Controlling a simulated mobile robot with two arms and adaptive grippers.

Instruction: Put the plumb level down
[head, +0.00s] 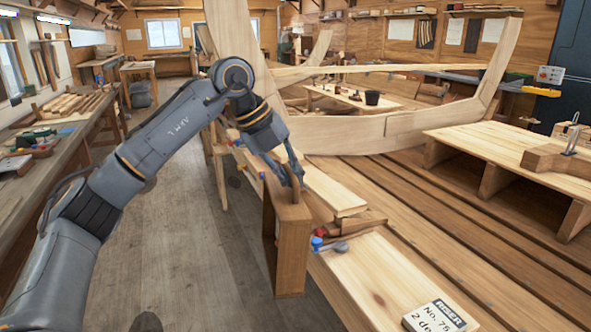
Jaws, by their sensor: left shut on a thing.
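My left gripper (291,176) comes in from the left and is shut at the top of a brown wooden frame (292,252), which seems to be the plumb level. The frame hangs upright beside the left edge of the plank bench, over the floor. Its top is partly hidden by my fingers, and I cannot make out a line or bob on it. I cannot tell whether it touches the bench edge. My right gripper is not in view.
Near the frame, the plank bench (372,270) holds small red and blue items (317,243), a wood block (357,224) and a printed box (438,317). A raised plank table (490,150) stands right. The hull timbers (400,128) rise behind. A cluttered workbench (60,155) lines the left wall.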

